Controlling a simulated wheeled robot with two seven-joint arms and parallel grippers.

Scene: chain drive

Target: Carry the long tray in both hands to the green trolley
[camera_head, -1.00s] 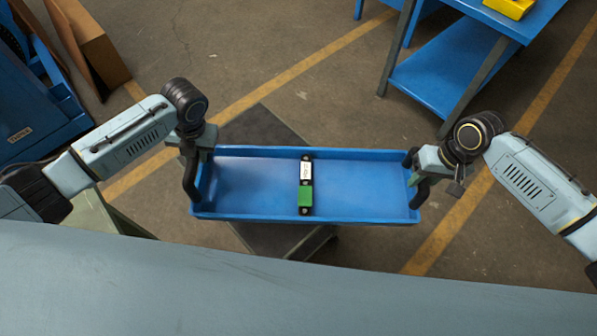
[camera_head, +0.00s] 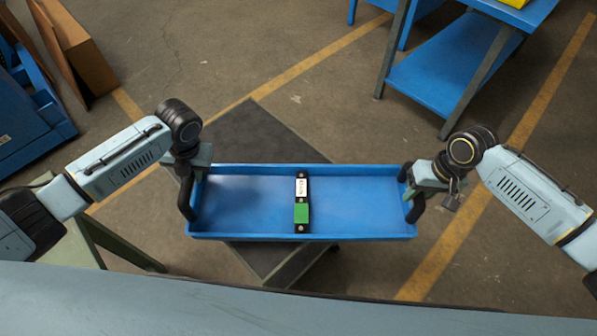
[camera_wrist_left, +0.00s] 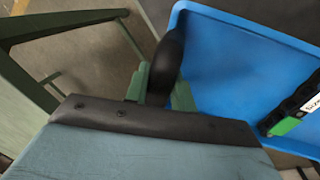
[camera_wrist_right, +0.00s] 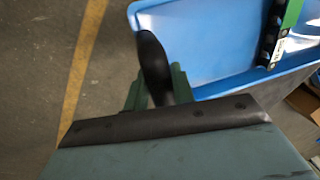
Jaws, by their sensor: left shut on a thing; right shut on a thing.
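The long blue tray (camera_head: 365,200) hangs level between my two grippers in the head view. My left gripper (camera_head: 189,176) is shut on the tray's black left handle (camera_head: 185,199); this handle also shows in the left wrist view (camera_wrist_left: 166,65). My right gripper (camera_head: 424,183) is shut on the black right handle (camera_head: 415,209), seen in the right wrist view too (camera_wrist_right: 154,65). A black, white and green part (camera_head: 301,205) lies across the middle of the tray. A dark-topped platform (camera_head: 250,130) is below the tray, partly hidden; I cannot tell whether it is the green trolley.
A green-grey frame with legs (camera_head: 105,245) stands at the lower left, close to my left arm. A blue table with a lower shelf (camera_head: 440,75) stands at the upper right. A blue unit (camera_head: 30,130) and brown boards (camera_head: 75,50) are at the left.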

